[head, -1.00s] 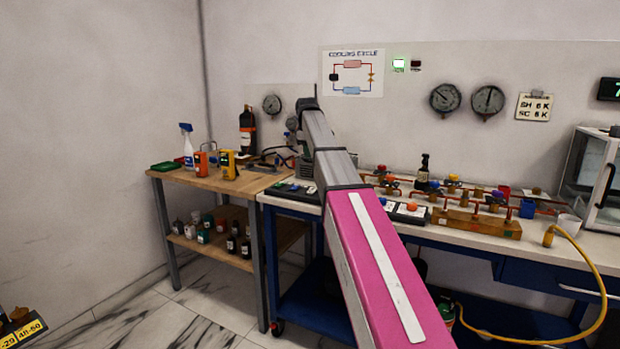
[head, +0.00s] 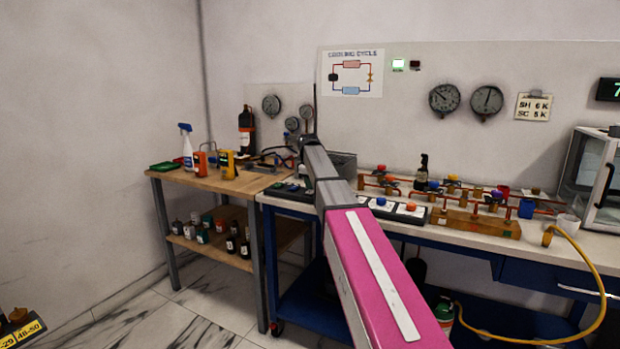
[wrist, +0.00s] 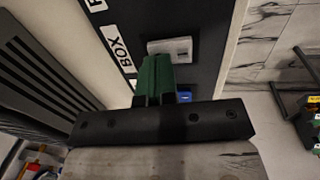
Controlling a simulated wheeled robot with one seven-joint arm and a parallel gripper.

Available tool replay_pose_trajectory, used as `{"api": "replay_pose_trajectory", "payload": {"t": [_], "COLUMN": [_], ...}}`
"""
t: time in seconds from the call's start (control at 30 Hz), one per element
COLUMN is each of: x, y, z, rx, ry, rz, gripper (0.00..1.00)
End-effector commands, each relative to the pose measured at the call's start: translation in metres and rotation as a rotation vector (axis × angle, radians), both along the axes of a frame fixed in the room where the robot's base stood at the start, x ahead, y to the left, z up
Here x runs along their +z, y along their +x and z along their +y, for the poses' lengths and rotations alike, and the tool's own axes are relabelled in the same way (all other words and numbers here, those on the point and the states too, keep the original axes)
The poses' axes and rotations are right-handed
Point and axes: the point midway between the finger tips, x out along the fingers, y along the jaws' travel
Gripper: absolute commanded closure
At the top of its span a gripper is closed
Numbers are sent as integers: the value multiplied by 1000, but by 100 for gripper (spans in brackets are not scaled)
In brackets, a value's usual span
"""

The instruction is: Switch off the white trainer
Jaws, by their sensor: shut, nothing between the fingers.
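The white trainer (head: 560,70) shows in the head view as a bench with a white back panel, gauges and a lit green lamp (head: 398,65). In the wrist view my gripper (wrist: 156,62) has green fingers, shut and empty, over a dark panel (wrist: 205,30). A white plate (wrist: 170,50) on it is partly covered by the fingers. A blue part (wrist: 184,96) shows beside them. I cannot tell whether the fingers touch anything. My arm hides part of the strips in the head view.
A wooden bench (head: 215,182) with a spray bottle (head: 187,147) and orange and yellow instruments stands at left. A yellow hose (head: 595,270) hangs at right. A grey slatted box (wrist: 45,75) lies left in the wrist view.

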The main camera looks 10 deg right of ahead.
Motion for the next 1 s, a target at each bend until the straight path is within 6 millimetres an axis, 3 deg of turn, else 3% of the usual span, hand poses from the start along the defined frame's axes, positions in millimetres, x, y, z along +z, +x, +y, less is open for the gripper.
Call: {"api": "replay_pose_trajectory", "payload": {"t": [1.0], "x": [-7], "y": [-6], "z": [4], "rx": [1], "ry": [1], "rz": [4], "gripper": [100]}}
